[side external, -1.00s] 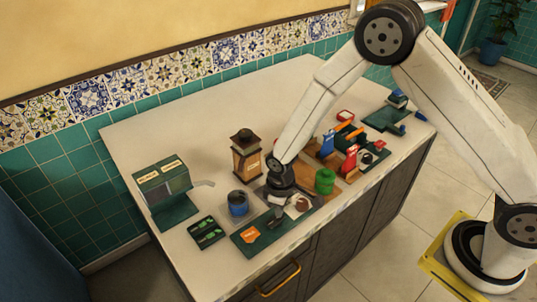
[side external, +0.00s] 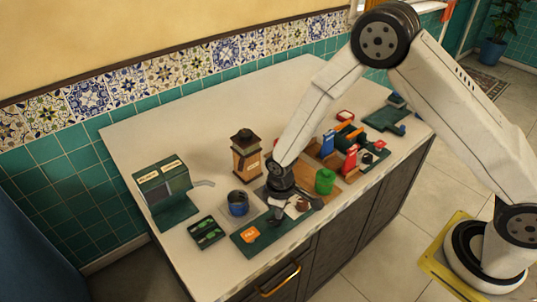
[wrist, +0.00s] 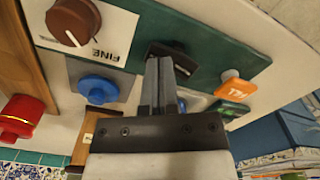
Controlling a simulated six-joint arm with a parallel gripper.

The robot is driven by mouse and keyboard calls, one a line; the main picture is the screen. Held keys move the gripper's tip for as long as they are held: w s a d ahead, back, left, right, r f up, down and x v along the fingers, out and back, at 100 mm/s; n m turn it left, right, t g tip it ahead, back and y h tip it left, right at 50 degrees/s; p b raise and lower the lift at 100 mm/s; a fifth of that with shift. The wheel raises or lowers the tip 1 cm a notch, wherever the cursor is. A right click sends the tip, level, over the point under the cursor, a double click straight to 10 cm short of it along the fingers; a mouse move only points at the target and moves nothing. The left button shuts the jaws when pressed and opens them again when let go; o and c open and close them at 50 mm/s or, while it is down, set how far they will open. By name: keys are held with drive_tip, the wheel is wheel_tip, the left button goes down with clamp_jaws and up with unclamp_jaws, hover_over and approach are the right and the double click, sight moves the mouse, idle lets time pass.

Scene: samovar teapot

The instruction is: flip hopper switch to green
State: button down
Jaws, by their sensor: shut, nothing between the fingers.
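My gripper (wrist: 158,66) is shut and empty, its two fingers pressed together. In the wrist view the fingertips overlap the near edge of a dark switch-like block (wrist: 178,54) on a green panel (wrist: 215,62). I cannot tell whether they touch it, and its setting is partly hidden by the fingers. In the side view my gripper (side external: 278,222) points down over the green panel (side external: 263,243), near the counter's front edge.
A brown knob (wrist: 72,20) sits on a white plate marked FINE, beside the panel. A green jar (side external: 325,181) is to the right.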

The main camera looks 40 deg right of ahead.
drive_tip(key=shift+r, duration=3.45)
drive_tip(key=shift+r, duration=0.1)
drive_tip(key=s+d+r+m+t, duration=0.2)
drive_tip(key=s+d+r+m, duration=0.4)
drive_tip(key=s+d+r, duration=0.5)
drive_tip(key=shift+s+d+t, duration=0.2)
drive_tip(key=shift+s+t, duration=0.1)
drive_tip(key=shift+s, duration=0.25)
